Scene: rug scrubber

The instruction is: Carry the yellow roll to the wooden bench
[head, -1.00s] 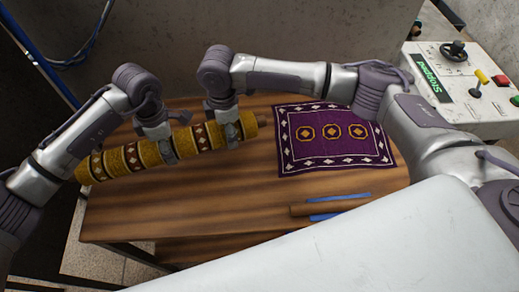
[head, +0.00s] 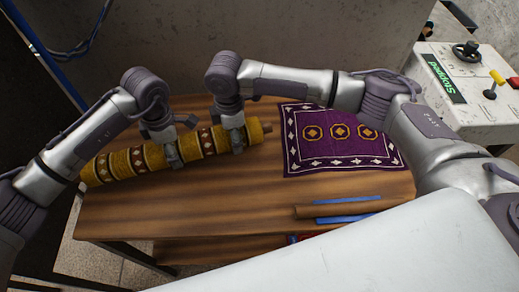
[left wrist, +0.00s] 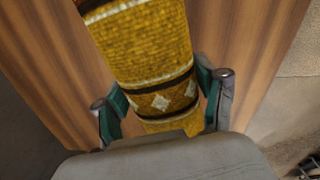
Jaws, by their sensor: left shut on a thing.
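The yellow roll (head: 128,161), a rolled-up rug with dark bands and white diamonds, lies slanted across the left part of the wooden bench (head: 200,215). I cannot tell whether it touches the bench top or hangs just above it. My left gripper (head: 173,157) is shut on the roll near its middle. In the left wrist view, the two fingers (left wrist: 165,100) stand on either side of the roll (left wrist: 150,50). My right gripper (head: 238,138) grasps the roll near its right end; its fingertips are partly hidden.
A purple rug (head: 340,155) lies flat on the bench, right of the roll. A brown tool with blue edges (head: 345,208) lies near the front edge. A white control box (head: 470,95) with a lever and buttons stands at the right. A wall rises behind the bench.

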